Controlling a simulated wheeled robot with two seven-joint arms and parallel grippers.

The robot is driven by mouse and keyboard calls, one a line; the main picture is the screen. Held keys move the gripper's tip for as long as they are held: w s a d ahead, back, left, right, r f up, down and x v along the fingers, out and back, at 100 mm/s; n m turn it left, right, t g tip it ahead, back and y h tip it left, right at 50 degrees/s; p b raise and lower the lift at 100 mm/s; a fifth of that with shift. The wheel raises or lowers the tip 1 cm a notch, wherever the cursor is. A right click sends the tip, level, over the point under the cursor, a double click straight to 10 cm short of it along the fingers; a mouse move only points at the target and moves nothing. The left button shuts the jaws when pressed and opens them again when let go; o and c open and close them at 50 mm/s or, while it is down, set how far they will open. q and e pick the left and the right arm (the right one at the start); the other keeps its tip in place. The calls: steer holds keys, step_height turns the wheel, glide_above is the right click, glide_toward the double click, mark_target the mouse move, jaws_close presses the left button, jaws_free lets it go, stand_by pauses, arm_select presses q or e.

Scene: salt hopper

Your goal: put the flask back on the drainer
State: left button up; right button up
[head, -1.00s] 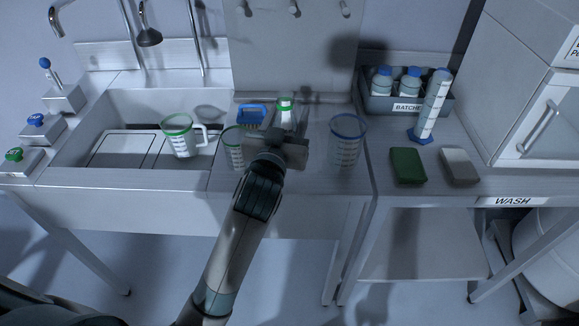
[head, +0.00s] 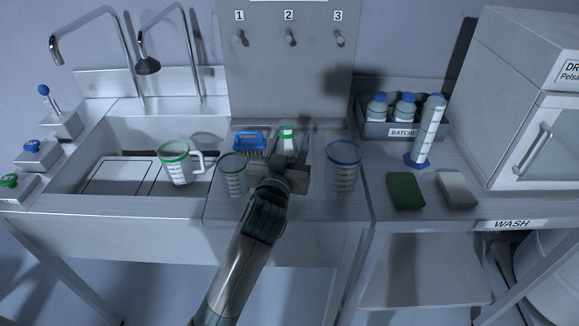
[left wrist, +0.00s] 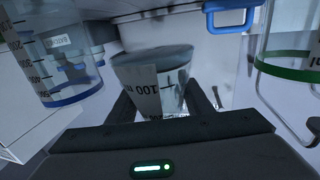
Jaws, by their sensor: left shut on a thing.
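The flask (head: 287,138) has a green neck and a pale body. It stands out just beyond my left gripper (head: 290,168) in the head view, its lower part hidden by the gripper. In the left wrist view the gripper (left wrist: 160,108) is shut on the clear flask (left wrist: 174,85), with a "100" mark on its label facing the camera. I cannot tell whether its base touches the counter. The drainer (head: 262,75) is an upright grey board behind it, with pegs numbered 1, 2 and 3, all empty. My right gripper is not in view.
A green-rimmed beaker (head: 232,178) stands close left of the gripper and a blue-rimmed beaker (head: 343,172) close right. A green-rimmed jug (head: 175,165) is at the sink. A bottle crate (head: 372,128) and blue-based cylinder (head: 428,130) stand right.

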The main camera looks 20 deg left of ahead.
arm_select(q)
steer(key=shift+f, duration=1.3)
steer(key=shift+f, duration=0.1)
steer(key=shift+f, duration=1.75)
steer(key=shift+f, duration=0.15)
steer(key=o, duration=1.3)
